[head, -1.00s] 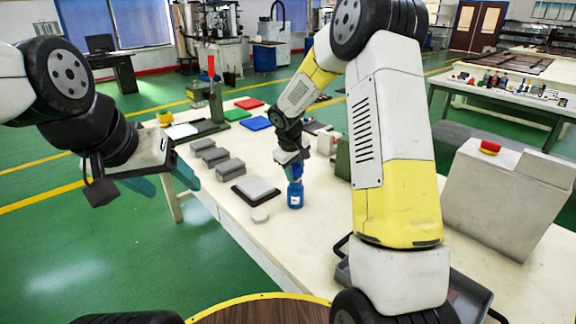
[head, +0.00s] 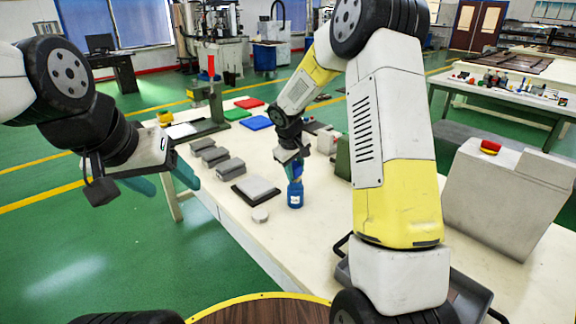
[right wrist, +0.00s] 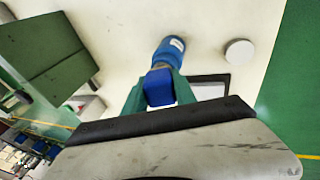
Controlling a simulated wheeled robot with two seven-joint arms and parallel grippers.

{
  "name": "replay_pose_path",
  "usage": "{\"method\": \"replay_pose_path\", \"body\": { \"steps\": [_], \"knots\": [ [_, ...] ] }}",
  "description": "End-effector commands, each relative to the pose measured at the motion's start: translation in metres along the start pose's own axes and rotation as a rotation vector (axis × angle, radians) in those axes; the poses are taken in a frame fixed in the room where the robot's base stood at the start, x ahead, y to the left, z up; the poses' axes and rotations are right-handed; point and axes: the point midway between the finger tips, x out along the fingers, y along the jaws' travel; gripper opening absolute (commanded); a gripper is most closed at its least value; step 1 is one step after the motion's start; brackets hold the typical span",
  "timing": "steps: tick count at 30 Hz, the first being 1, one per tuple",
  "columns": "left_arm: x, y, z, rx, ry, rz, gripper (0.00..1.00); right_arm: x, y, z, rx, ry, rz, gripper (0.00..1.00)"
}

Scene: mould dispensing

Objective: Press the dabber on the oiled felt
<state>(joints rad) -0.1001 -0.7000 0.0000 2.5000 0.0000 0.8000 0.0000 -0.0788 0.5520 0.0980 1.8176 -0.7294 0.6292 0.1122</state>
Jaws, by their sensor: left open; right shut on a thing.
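My right gripper (head: 293,170) is shut on the dabber's blue handle (right wrist: 159,88), seen between the teal fingers in the right wrist view. Straight below is a blue jar (head: 295,196) with a white label, standing on the table; it also shows in the right wrist view (right wrist: 168,48). The dabber's lower end is hidden, and I cannot tell how deep in the jar it is. The light grey felt pad (head: 256,187) lies on a black tray left of the jar, partly hidden in the right wrist view. My left gripper (head: 166,181) is open and empty, left of the table.
A round white disc (head: 260,215) lies in front of the felt. Several grey blocks (head: 215,155) line the left of the table. Red, green and blue plates (head: 257,123) lie at the back. A large grey box with a red button (head: 500,190) stands at the right.

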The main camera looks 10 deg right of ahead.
Motion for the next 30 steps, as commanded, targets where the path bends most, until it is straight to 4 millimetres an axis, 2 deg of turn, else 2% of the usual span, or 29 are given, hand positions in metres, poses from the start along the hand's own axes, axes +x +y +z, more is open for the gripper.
{"method": "replay_pose_path", "body": {
  "steps": [21, 30],
  "knots": [
    [0.000, 0.000, 0.000, 0.000, 0.000, 0.000, 0.67, -0.055, 0.018, -0.011, 0.002, 0.004, 0.002, 0.00],
    [0.000, 0.000, 0.000, 0.000, 0.000, 0.000, 0.67, -0.060, 0.019, -0.011, 0.001, 0.002, 0.001, 0.00]
  ]
}}
